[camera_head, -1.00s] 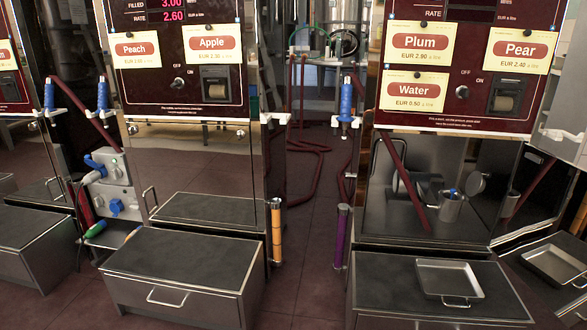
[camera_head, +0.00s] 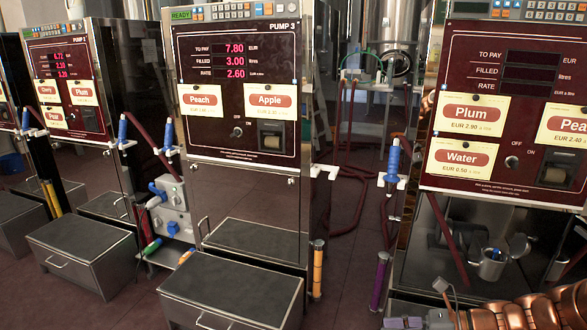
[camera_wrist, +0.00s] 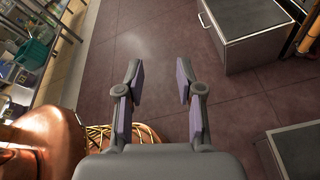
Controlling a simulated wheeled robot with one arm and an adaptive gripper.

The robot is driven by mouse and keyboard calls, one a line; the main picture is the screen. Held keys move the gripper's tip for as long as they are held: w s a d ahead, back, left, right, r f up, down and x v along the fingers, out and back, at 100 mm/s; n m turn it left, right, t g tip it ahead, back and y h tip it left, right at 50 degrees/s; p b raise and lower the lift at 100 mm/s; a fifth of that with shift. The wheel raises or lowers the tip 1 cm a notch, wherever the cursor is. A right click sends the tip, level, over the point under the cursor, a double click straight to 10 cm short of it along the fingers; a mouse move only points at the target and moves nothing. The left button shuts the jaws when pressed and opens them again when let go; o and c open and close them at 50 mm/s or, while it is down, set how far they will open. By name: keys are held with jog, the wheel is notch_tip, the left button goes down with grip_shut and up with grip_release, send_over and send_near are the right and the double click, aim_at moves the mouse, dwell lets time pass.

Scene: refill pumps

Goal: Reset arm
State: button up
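My gripper (camera_wrist: 160,80) shows in the wrist view, with its two grey fingers spread apart and nothing between them. It hangs over the dark red tiled floor (camera_wrist: 150,35), apart from the things around it.
Pump 3 (camera_head: 244,120) stands in the middle with 7.80, 3.00 and 2.60 lit. A right-hand pump (camera_head: 510,110) has a dark display. Grey drawer boxes (camera_head: 235,290) stand before the pumps; one box (camera_wrist: 250,28) shows in the wrist view. A shelf (camera_wrist: 50,60) runs along the left.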

jog(key=s+a+r+n+g+h+p, duration=0.35)
jog(key=s+a+r+n+p, duration=0.2)
jog(key=s+r+n, duration=0.2)
jog(key=s+a+r+n+g+h+p, duration=0.2)
jog(key=s+a+r+n+g+p, duration=0.3)
jog(key=r, duration=0.4)
jog(key=s+d+r+n+t+h+p, duration=0.1)
jog(key=s+d+r+n+h+p, duration=0.2)
jog(key=s+r+n+p, duration=0.3)
jog(key=s+d+r+n+t+h+p, duration=0.1)
jog(key=s+d+r+n+h+p, duration=0.2)
jog(key=r, duration=0.7)
jog(key=s+n+h+p, duration=0.2)
jog(key=s+n+p, duration=0.2)
jog(key=s+p, duration=0.1)
jog(key=shift+r, duration=0.15)
